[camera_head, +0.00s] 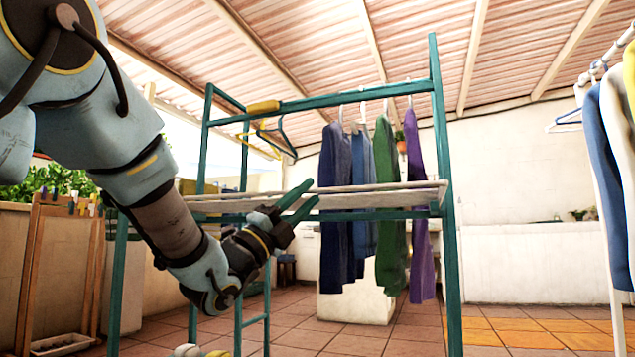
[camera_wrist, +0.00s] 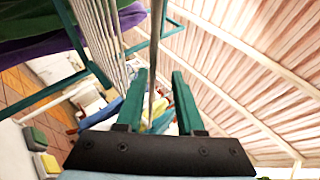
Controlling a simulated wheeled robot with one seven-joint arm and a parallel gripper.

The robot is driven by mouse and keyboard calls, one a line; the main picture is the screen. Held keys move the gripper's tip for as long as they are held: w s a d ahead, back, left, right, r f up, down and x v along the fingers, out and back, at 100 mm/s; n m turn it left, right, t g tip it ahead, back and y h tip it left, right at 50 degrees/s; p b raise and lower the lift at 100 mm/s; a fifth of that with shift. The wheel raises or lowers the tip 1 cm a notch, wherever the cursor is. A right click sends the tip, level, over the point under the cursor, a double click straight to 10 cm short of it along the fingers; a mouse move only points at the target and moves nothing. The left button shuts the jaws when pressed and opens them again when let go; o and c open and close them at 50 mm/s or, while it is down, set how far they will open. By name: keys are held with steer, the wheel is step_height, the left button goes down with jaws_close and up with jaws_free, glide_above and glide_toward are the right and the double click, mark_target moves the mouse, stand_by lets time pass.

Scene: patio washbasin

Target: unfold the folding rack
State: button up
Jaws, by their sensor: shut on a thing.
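The folding rack (camera_head: 400,200) is a pale slatted panel set across a tall teal frame (camera_head: 437,110) in the head view. It looks about level and is seen nearly edge-on. In the wrist view its pale slats (camera_wrist: 105,35) run up the left of centre. My gripper (camera_head: 314,191) has teal fingers at the panel's near long edge, left of the hanging clothes. In the wrist view the gripper (camera_wrist: 159,76) is shut on a thin pale rod of the rack (camera_wrist: 153,60), which lies between the fingers. The exact contact is hard to see.
Several garments, including a green one (camera_head: 384,200) and a purple one (camera_head: 417,200), hang from the frame's top bar behind the panel. Another rail with clothes (camera_head: 612,130) stands at the far right. A wooden rack (camera_head: 35,260) stands at the left. Tiled floor shows below.

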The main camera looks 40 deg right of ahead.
steer(key=p+v, duration=0.1)
steer(key=v, duration=0.5)
stand_by(0.4)
